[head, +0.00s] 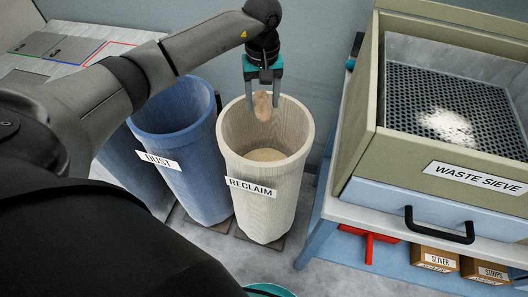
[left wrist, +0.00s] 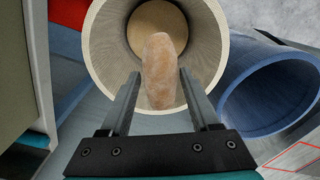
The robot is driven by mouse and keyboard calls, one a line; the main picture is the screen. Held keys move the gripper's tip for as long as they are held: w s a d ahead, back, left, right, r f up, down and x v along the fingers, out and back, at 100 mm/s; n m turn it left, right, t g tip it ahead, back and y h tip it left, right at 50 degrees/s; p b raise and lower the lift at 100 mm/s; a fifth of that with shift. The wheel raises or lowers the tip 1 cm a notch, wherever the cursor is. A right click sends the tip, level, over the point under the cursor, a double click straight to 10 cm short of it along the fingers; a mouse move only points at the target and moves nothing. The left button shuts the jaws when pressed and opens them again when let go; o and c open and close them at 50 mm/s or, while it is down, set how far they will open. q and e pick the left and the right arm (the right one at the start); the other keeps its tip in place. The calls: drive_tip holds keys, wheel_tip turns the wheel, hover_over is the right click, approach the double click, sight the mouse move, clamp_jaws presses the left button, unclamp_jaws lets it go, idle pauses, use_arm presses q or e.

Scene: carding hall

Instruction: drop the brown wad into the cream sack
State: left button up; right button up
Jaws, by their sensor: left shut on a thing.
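The brown wad (head: 263,106) is a small tan-brown lump held between the fingertips of my left gripper (head: 264,98). The gripper is shut on it, above the open mouth of the cream sack (head: 262,206), which carries a RECLAIM label. In the left wrist view the wad (left wrist: 164,68) hangs beyond the fingers of the gripper (left wrist: 158,88), over the opening of the cream sack (left wrist: 112,40). A pale tan bottom or filling shows inside the sack. My right gripper is not in view.
A blue sack (head: 190,180) labelled DUST stands left of the cream one. A WASTE SIEVE box (head: 470,174) with white fluff on its mesh stands on a blue-framed bench at the right. Cartons (head: 435,258) marked SLIVER and STRIPS sit below it.

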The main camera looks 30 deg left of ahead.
use_arm(q)
drive_tip(key=shift+a+f+n, duration=0.3)
drive_tip(key=shift+a+f, duration=0.35)
drive_tip(key=shift+f, duration=0.2)
wheel_tip(320, 180, down, 6)
drive_tip(key=b, duration=0.4)
drive_tip(key=shift+r, duration=0.15)
drive_tip(key=o, duration=1.4)
drive_tip(key=shift+o, duration=0.2)
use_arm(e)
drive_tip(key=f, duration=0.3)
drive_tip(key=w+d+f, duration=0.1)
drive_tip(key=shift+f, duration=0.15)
